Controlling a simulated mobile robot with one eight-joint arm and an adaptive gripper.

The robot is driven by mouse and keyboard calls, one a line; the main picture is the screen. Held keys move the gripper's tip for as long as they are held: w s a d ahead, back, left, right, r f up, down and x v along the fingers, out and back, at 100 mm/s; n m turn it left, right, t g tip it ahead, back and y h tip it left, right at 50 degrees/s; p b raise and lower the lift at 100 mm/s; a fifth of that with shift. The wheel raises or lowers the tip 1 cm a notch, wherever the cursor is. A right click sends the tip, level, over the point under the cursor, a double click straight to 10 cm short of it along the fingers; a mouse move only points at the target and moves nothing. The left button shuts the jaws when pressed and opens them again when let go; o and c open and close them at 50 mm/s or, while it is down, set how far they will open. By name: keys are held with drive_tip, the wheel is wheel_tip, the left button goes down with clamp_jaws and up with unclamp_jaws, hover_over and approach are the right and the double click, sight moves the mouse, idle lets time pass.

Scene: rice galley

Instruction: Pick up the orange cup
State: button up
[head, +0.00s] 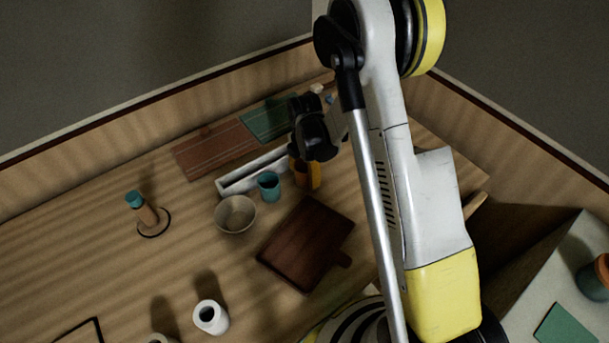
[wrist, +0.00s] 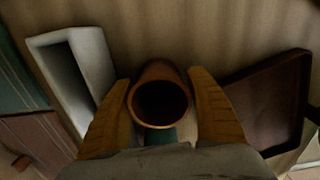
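The orange cup (wrist: 160,70) stands in the middle of the wrist view, its round dark opening facing the camera. My gripper (wrist: 160,88) has one yellow-orange finger on each side of the cup. The fingers lie very close to its wall; I cannot tell whether both touch it. In the head view my gripper (head: 306,172) reaches down at the back of the wooden counter, beside a teal cup (head: 268,184). There the fingers and arm largely hide the orange cup, and I cannot tell whether it rests on the counter.
A pale narrow tray (head: 236,184) is close behind and left. It also shows in the wrist view (wrist: 98,62). A dark brown board (head: 305,243) lies in front, with a beige bowl (head: 235,216) to its left. The counter's left part has free room.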

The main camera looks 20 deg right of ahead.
drive_tip(key=c, duration=1.1)
